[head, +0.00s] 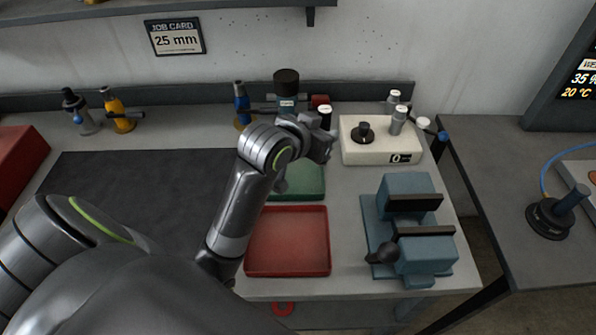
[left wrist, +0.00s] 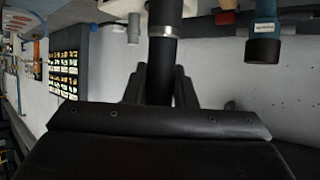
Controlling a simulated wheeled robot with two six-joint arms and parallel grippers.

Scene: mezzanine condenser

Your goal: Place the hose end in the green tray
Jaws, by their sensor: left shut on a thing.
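My left gripper (head: 322,141) is shut on a dark cylindrical piece with a pale top (head: 325,113), held above the bench near the back. The green tray (head: 304,190) lies just below and in front of the gripper, partly hidden by my arm. It looks empty where I can see it. My right gripper is not in view.
The red tray (head: 288,240) lies in front of the green one. A white block (head: 380,152) with fittings and a blue vise (head: 412,225) stand to the right. A dark-topped canister (head: 287,88) stands behind. A blue hose (head: 548,178) lies on the right table.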

